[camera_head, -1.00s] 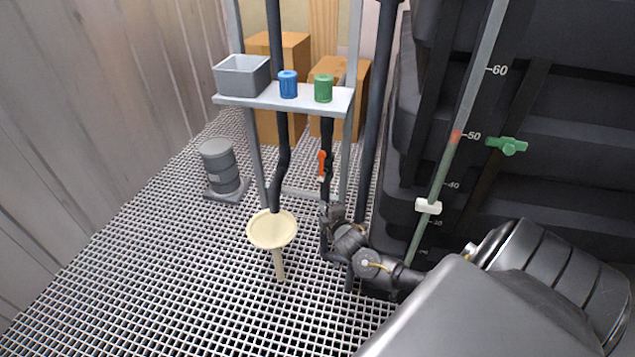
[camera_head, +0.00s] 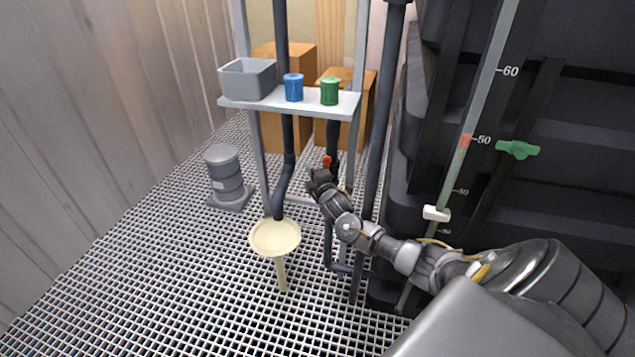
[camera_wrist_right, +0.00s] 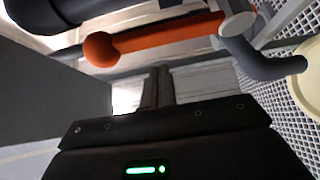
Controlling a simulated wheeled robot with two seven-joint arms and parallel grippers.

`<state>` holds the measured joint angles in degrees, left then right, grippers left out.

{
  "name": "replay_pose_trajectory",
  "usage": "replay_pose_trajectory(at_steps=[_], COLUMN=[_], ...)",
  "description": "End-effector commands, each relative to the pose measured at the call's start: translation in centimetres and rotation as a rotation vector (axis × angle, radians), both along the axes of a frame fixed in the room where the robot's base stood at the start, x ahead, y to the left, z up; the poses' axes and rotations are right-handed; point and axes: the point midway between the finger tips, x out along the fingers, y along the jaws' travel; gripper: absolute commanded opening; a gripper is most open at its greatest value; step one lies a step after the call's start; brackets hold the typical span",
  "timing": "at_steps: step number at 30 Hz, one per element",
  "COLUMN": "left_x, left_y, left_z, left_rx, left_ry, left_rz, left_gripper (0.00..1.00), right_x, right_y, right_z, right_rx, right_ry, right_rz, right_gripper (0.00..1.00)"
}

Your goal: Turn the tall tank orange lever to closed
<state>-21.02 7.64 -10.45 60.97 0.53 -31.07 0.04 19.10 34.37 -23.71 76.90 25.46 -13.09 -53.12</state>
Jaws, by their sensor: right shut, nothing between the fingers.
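The orange lever (camera_head: 327,161) is on the dark vertical pipe below the shelf; in the head view only its top end shows above my right gripper. In the right wrist view the lever (camera_wrist_right: 165,37) is a bar with a round knob at its left end, running across the top. My right gripper (camera_head: 314,178) is shut and empty, close to the lever in the head view. In the right wrist view its fingers (camera_wrist_right: 158,88) point up toward the lever, just below the bar. I cannot tell whether they touch. My left gripper is out of view.
A shelf (camera_head: 345,104) holds a grey bin (camera_head: 248,80), a blue cup (camera_head: 293,87) and a green cup (camera_head: 330,91). A cream funnel (camera_head: 275,237) stands left of my right arm. Grating floor at left is mostly clear.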

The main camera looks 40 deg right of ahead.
Motion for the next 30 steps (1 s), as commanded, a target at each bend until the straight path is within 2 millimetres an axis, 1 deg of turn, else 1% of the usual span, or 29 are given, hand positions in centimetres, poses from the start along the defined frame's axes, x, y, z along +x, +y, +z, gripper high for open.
replay_pose_trajectory(at_steps=[1,3,6,12,26,27,30], left_x=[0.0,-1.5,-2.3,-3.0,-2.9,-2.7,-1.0], left_y=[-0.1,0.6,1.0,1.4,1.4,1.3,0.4], left_z=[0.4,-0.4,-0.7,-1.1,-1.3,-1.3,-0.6], left_rx=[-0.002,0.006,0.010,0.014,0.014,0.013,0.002], left_ry=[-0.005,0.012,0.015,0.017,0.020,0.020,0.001], left_rz=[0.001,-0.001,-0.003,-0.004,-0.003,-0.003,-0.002], left_gripper=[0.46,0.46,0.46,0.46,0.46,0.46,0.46], right_x=[-0.7,-1.7,-2.5,-3.3,-3.3,-3.2,-3.0], right_y=[-0.5,-1.1,-1.7,-2.2,-2.1,-2.0,-1.6], right_z=[0.0,0.1,0.0,0.0,-0.1,-0.2,-0.3], right_rx=[-0.003,-0.002,-0.001,0.000,0.006,0.008,0.022], right_ry=[0.004,0.004,0.002,0.001,-0.006,-0.011,-0.031], right_rz=[-0.001,0.000,0.001,0.002,0.003,0.005,0.011], right_gripper=[0.00,0.00,0.00,0.00,0.00,0.00,0.00])
